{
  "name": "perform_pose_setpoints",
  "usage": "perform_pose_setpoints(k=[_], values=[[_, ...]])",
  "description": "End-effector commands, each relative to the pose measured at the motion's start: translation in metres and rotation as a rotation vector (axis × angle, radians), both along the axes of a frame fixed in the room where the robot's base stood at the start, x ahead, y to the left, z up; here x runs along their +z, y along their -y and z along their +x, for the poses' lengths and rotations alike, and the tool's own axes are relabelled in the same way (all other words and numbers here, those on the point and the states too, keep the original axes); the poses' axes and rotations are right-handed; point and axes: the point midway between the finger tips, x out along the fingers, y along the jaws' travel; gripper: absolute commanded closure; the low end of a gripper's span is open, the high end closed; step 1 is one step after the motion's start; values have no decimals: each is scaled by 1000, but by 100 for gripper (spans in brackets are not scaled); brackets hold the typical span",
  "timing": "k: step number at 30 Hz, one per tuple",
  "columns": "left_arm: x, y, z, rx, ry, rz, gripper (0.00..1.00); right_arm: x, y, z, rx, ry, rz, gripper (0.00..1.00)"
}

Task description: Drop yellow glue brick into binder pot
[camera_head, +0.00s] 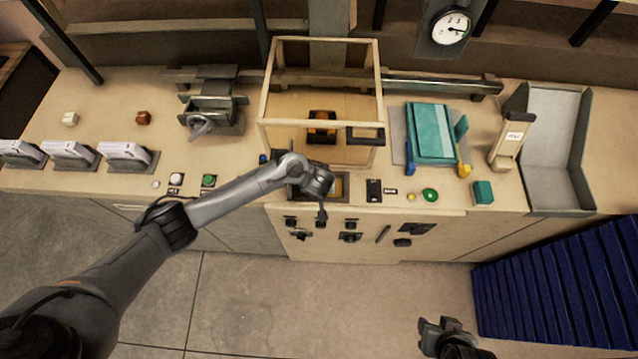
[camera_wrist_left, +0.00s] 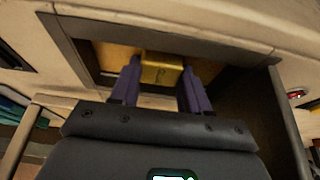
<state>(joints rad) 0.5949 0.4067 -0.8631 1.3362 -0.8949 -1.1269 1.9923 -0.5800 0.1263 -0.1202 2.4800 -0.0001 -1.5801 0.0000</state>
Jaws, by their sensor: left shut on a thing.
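A yellow glue brick (camera_wrist_left: 162,69) sits between the two purple fingertips of my left gripper (camera_wrist_left: 160,80) in the left wrist view. The gripper is shut on it. I cannot surely identify the binder pot; a black and orange unit (camera_head: 322,126) stands inside the clear-framed enclosure. My right gripper (camera_head: 442,328) is low at the bottom edge, away from the bench, its jaws unclear.
The wooden-framed enclosure (camera_head: 263,110) stands just behind the opening. A teal press block (camera_head: 432,132), a teal cube (camera_head: 483,192) and a grey chute (camera_head: 550,150) are to the right. Grey machines (camera_head: 125,155) line the left. Blue slatted panels (camera_head: 560,290) stand at lower right.

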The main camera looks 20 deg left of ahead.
Motion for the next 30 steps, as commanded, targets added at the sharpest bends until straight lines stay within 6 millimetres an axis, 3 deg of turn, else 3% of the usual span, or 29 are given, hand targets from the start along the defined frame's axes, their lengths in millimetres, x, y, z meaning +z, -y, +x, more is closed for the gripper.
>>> perform_pose_setpoints(k=[10, 11, 15, 25, 30], values=[[-7, 0, 0, 0, 0, 1, 89, -3, 0, 0, -2, 1, 2, 57], [-7, 0, 0, 0, -1, 1, 50, -3, -1, 0, -1, 1, 3, 57], [-8, -1, -1, 1, -2, 1, 29, -3, -1, 0, -4, 0, 5, 57], [-6, -1, -1, 0, -2, 3, 29, -1, -2, 0, -7, 1, 10, 57], [10, 0, 0, -1, 1, 1, 29, 6, -2, 0, -6, 1, 10, 57]])
